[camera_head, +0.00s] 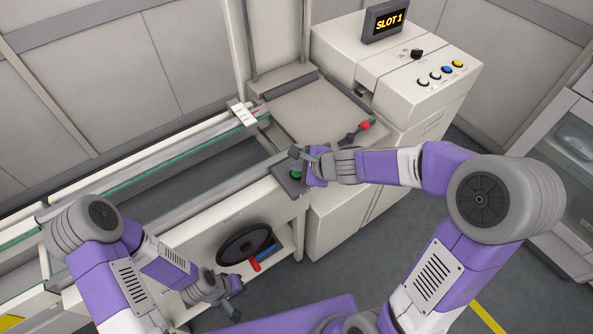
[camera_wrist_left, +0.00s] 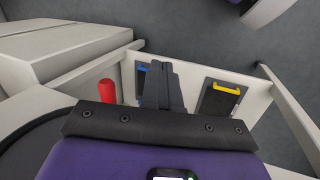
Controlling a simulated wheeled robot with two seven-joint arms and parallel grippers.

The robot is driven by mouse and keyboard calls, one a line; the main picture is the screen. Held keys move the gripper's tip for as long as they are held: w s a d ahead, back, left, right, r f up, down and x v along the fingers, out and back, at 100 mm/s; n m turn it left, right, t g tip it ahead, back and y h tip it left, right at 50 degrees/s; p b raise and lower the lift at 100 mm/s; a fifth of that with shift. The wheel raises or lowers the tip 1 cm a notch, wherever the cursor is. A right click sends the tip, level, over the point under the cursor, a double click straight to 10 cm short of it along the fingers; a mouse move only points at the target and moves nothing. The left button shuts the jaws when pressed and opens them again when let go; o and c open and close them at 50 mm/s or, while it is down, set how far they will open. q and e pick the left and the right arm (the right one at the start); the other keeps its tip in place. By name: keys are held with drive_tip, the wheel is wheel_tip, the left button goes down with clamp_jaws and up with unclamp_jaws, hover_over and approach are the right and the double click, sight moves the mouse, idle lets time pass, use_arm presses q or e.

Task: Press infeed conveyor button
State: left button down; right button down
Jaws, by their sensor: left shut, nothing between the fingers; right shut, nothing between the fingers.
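A green button (camera_head: 296,173) sits on a small dark grey box (camera_head: 287,182) at the front edge of the conveyor (camera_head: 190,170), near its right end. My right gripper (camera_head: 299,153) is shut and empty, with its fingers just above and beside the green button. I cannot tell whether it touches the button or the box. My left gripper (camera_head: 236,302) is low in front of the conveyor's cabinet, shut and empty. Its closed fingers also show in the left wrist view (camera_wrist_left: 167,85).
A red-knobbed lever (camera_head: 358,130) lies near my right forearm. A black reel (camera_head: 244,245) and a red handle (camera_wrist_left: 107,91) are near my left gripper.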

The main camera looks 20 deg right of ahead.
sight(299, 174)
idle(0.5)
drive_tip(key=shift+f+b, duration=0.5)
drive_tip(key=shift+r, duration=0.1)
drive_tip(key=shift+r+p, duration=0.4)
drive_tip(key=shift+p, duration=0.05)
wheel_tip(299, 174, up, 6)
drive_tip(key=p, duration=0.6)
drive_tip(key=shift+r, duration=0.1)
